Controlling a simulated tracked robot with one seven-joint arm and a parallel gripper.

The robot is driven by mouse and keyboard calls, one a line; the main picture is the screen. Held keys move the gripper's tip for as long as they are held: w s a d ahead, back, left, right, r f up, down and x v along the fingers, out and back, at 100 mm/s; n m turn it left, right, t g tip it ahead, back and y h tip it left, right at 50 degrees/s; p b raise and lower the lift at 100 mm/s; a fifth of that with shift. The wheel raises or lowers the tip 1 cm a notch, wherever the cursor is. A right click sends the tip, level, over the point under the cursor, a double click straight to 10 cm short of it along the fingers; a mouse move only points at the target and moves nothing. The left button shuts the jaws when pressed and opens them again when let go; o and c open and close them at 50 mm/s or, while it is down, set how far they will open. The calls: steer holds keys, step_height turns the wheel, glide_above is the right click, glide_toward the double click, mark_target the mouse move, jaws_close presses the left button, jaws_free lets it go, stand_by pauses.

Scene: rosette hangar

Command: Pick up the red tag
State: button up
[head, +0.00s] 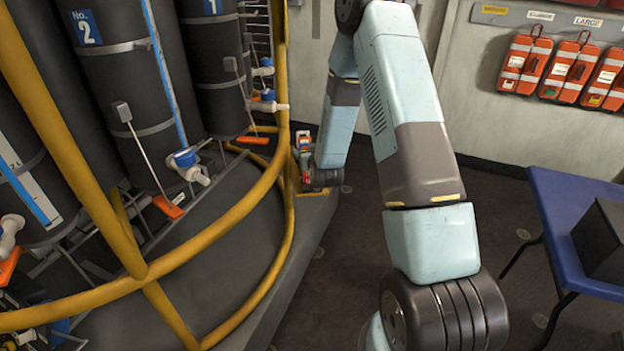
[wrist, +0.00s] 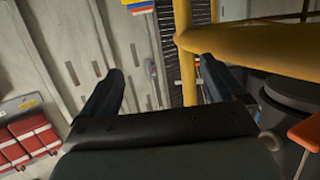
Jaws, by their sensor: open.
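I cannot make out a clearly red tag in either view. Orange, tag-like pieces hang low by the dark tanks in the head view, one below the No. 2 tank (head: 168,207) and one further back (head: 252,140). An orange piece (wrist: 306,134) also shows at the right edge of the wrist view. My gripper (wrist: 160,85) is open in the wrist view, with nothing visible held between its two dark fingers. A yellow post stands beyond the fingers. In the head view, my gripper end is small and partly hidden beside the yellow rail.
Yellow rails (head: 215,240) curve around the dark tanks (head: 120,90) at left. Orange pouches (head: 525,62) hang on the right wall. A blue table (head: 570,205) bears a black box (head: 603,243). Dark floor lies open between rails and table.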

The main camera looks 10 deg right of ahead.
steer(key=s+f+m+t+h, duration=0.1)
steer(key=s+f+t+h, duration=0.35)
steer(key=f, duration=1.15)
steer(key=w+y, duration=0.1)
steer(key=w, duration=0.3)
steer(key=w+d+g, duration=0.1)
steer(key=w, duration=0.3)
steer(key=w+d+y, duration=0.1)
steer(key=w, duration=0.3)
steer(key=shift+w+d+r+g+y, duration=0.1)
steer(key=shift+r+g+y, duration=0.05)
steer(key=shift+g+y, duration=0.15)
steer(key=shift+c, duration=0.2)
steer(key=c, duration=1)
steer(key=shift+r, duration=0.1)
